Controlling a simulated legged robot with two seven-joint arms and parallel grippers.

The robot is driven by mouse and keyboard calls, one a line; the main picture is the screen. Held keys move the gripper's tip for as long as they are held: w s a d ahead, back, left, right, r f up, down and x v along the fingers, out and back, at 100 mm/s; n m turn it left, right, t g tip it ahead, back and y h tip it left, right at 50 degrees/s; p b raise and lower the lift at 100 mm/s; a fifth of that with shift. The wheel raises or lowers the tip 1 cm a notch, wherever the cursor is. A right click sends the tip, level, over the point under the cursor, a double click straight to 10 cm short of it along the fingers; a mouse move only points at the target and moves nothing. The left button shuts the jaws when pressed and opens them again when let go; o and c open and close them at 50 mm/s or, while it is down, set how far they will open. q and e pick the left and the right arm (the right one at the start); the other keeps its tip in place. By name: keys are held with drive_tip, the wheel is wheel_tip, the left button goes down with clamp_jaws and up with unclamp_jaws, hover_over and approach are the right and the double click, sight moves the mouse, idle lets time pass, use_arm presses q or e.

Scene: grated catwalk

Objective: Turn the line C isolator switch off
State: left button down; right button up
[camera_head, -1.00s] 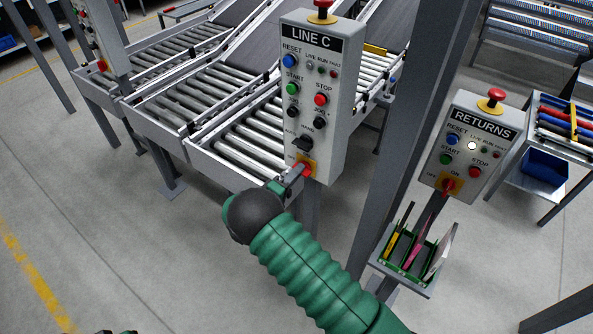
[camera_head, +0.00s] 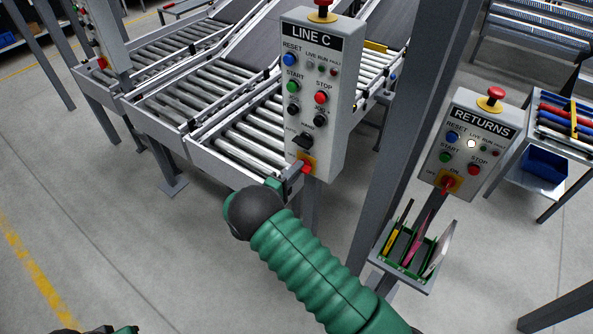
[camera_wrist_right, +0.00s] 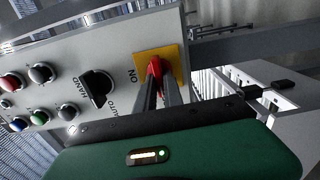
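The grey LINE C control box (camera_head: 329,115) stands upright in the centre of the head view. Its isolator switch has a red handle (camera_head: 306,169) on a yellow plate (camera_head: 309,160) low on the box. In the right wrist view the red handle (camera_wrist_right: 155,70) shows on the yellow plate (camera_wrist_right: 176,66), beside the ON label. My right gripper (camera_wrist_right: 157,84) has its two grey fingers close on both sides of this handle and looks shut on it. The fingers hide part of the handle and the OFF label. Only a green and dark edge of my left gripper (camera_head: 122,330) shows at bottom left.
The RETURNS box (camera_head: 468,148) stands to the right, with its own red isolator handle and a small document rack (camera_head: 400,265) below. A grey post (camera_head: 410,130) rises between the boxes. Roller conveyors (camera_head: 245,140) lie behind.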

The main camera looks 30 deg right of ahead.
drive_tip(key=o, duration=0.4)
drive_tip(key=shift+w+d+f, duration=0.1)
drive_tip(key=shift+w+f, duration=0.05)
drive_tip(key=shift+w, duration=0.05)
drive_tip(key=shift+s, duration=0.1)
drive_tip(key=b+v, duration=0.3)
drive_tip(key=v, duration=1.4)
drive_tip(key=shift+w+b, duration=0.2)
drive_tip(key=shift+b, duration=0.15)
